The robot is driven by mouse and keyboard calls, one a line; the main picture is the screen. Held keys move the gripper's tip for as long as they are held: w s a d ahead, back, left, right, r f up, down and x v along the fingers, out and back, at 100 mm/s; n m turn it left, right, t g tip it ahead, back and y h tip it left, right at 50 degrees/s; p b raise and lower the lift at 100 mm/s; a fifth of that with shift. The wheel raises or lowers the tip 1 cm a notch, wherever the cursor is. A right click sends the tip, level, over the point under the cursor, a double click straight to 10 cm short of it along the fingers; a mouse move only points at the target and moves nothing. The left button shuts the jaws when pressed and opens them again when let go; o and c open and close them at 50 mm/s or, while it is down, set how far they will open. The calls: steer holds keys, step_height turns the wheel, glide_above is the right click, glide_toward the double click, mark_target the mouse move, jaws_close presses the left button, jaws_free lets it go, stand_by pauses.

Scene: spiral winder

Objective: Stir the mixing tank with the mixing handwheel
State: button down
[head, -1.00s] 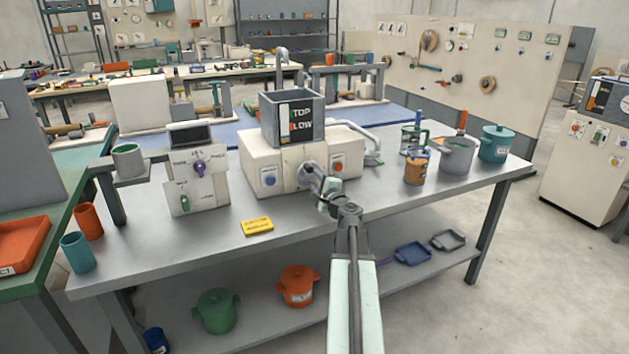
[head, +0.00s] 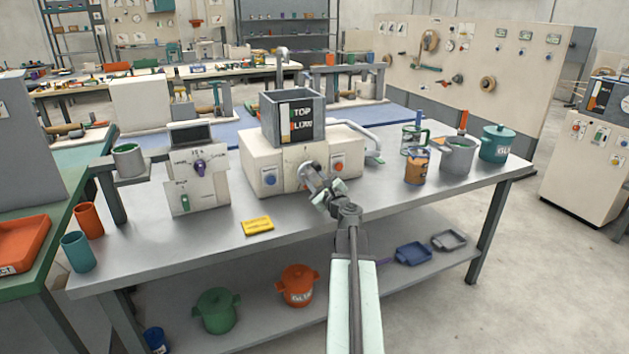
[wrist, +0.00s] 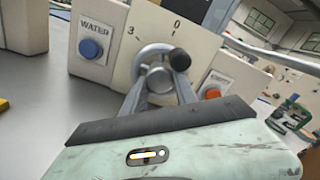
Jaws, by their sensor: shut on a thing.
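The mixing tank (head: 290,116) is a grey open-topped box marked TOP and LOW, standing on a cream base (head: 262,150). The grey mixing handwheel (head: 307,168) is on the base's front face. In the wrist view the handwheel (wrist: 143,52) has a black knob at its upper right, with the figures 3 and 0 beside it. My gripper (wrist: 158,76) is shut on the handwheel's middle, one finger on each side. In the head view my gripper (head: 319,187) reaches the wheel from the front right and partly covers it.
A blue WATER button (wrist: 91,49) is left of the wheel and an orange button (wrist: 211,94) is right. A cream control box (head: 195,183) stands to the left. Pots and cans, including a teal pot (head: 497,145), stand at right.

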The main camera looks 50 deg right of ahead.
stand_by(0.5)
steer(key=c, duration=1.2)
jaws_free()
steer(key=shift+c, duration=0.2)
steer(key=shift+s, duration=0.1)
steer(key=v, duration=0.7)
steer(key=shift+s+a, duration=0.15)
steer(key=shift+s, duration=0.15)
